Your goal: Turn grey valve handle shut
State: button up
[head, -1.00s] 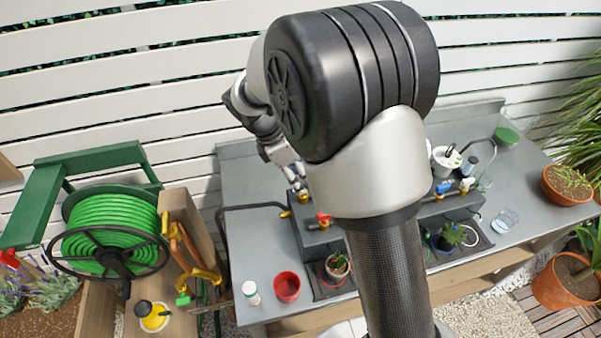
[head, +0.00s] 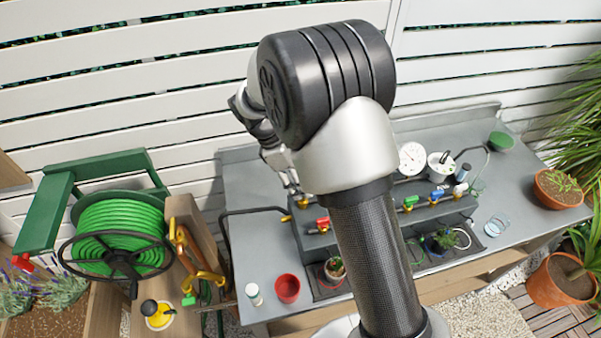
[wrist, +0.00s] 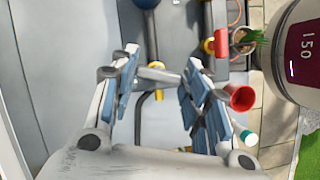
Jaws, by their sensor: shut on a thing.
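The grey valve handle (wrist: 157,75) shows in the wrist view as a short grey bar reaching across between the blue-padded fingers of my gripper (wrist: 160,68). My gripper is shut on it, with a finger at each side. In the head view my gripper (head: 292,186) is low over the left end of the bench's pipework, just above a yellow fitting (head: 287,218). There I cannot make out the grey handle apart from the fingers. The valve body is largely hidden, so I cannot tell the handle's exact angle.
A red-handled valve (head: 322,224) stands close to the right of my gripper. Blue-handled (head: 437,192) and white-handled (head: 461,176) valves are farther right. A red cup (head: 287,288) and white bottle (head: 253,293) stand in front. A green hose reel (head: 120,235) is at left.

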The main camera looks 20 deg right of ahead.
jog(key=m+p, duration=0.1)
jog(key=m, duration=0.1)
jog(key=m+g+p, duration=0.1)
jog(key=p, duration=0.1)
jog(key=shift+w+d+r+m+y, duration=0.1)
jog(key=shift+r+m+y, duration=0.1)
jog(key=shift+m+y, duration=0.15)
jog(key=m+g+y+p, duration=0.1)
jog(key=m+p, duration=0.1)
jog(key=m, duration=0.1)
jog(key=shift+w+f+m, duration=0.1)
jog(key=shift+m, duration=0.25)
jog(key=m+g+y+p, duration=0.1)
jog(key=m+p, duration=0.1)
jog(key=m, duration=0.1)
jog(key=shift+d+m, duration=0.15)
jog(key=shift+m, duration=0.15)
jog(key=shift+m+y+p, duration=0.4)
jog(key=shift+m+y, duration=0.35)
jog(key=shift+m, duration=0.85)
jog(key=shift+f, duration=0.1)
jog(key=o, duration=1.1)
jog(key=shift+c, duration=0.2)
